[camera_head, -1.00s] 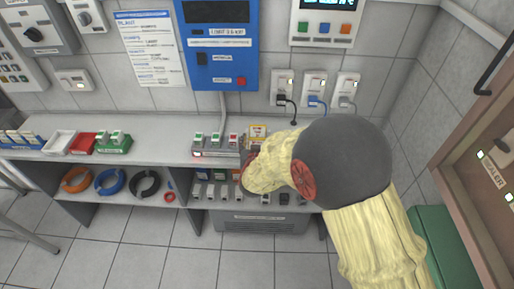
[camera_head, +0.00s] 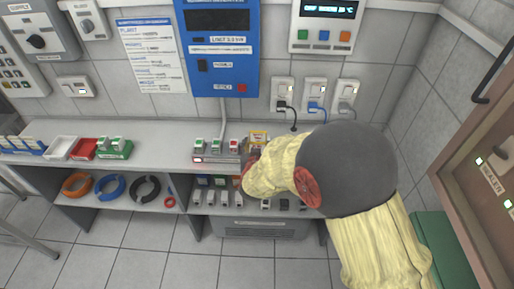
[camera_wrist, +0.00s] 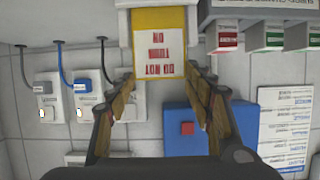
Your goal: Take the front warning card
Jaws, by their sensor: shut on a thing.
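The front warning card (camera_wrist: 158,52) is white with red lettering and a yellow border, and it appears upside down in the wrist view. In that view it lies between the two fingertips of my gripper (camera_wrist: 160,78), which is shut on its edge. A pale holder (camera_wrist: 123,22) surrounds the card's far end. In the head view a yellow-topped card (camera_head: 258,137) shows at the shelf's rack, just above my gripper (camera_head: 251,158). My arm hides the fingertips' contact there.
A rack of small red and green-topped devices (camera_head: 215,158) stands left of the card. A blue control panel (camera_head: 220,70) hangs on the wall above. Sockets with plugged cables (camera_head: 313,95) are to the right.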

